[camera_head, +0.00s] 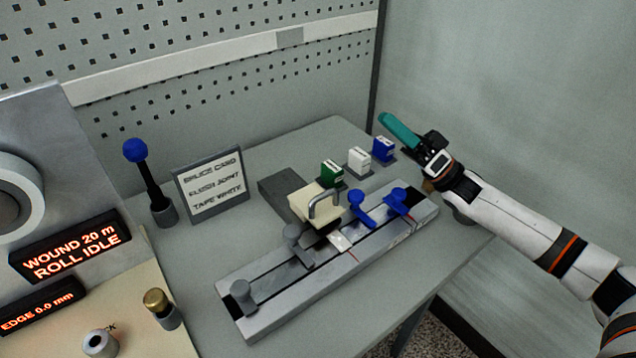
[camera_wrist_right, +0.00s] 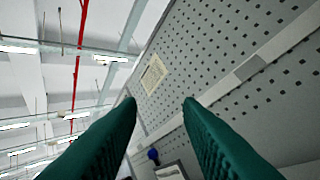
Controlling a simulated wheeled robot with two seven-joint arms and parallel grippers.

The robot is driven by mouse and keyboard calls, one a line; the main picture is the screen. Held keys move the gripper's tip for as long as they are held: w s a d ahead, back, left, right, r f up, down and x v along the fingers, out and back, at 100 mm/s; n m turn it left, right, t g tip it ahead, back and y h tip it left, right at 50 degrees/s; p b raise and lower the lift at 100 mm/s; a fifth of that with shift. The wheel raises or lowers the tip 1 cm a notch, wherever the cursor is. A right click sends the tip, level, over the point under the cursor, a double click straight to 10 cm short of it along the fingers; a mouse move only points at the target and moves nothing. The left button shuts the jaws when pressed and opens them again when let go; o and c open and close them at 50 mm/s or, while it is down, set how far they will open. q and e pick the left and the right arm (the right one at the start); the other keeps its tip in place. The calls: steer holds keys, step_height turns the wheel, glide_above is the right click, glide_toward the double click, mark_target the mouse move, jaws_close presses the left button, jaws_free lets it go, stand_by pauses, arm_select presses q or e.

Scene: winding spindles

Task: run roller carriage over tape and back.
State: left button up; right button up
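My right gripper (camera_head: 390,122) is up at the right, behind and well apart from the carriage, with teal fingers pointing up and left. In the right wrist view its two fingers (camera_wrist_right: 162,103) stand apart with nothing between them. My left gripper is not in view.
Blue clamps (camera_head: 362,212) and grey clamps (camera_head: 298,246) stand along the track. Green (camera_head: 331,174), white (camera_head: 359,161) and blue (camera_head: 383,149) blocks stand behind it. A splice card (camera_head: 212,187) and blue-knobbed lever (camera_head: 150,180) are at left.

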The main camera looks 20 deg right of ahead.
steer(key=s+f+m+t+h, duration=0.2)
steer(key=s+m+h, duration=0.1)
steer(key=m+h, duration=0.65)
steer(key=m+g+p, duration=0.2)
steer(key=m+g, duration=0.3)
glide_toward(327, 196)
steer(key=p+x, duration=0.1)
steer(key=x, duration=1.1)
steer(key=shift+w+a+f, duration=0.1)
steer(key=shift+w+a, duration=0.05)
steer(key=shift+w, duration=0.05)
jaws_close()
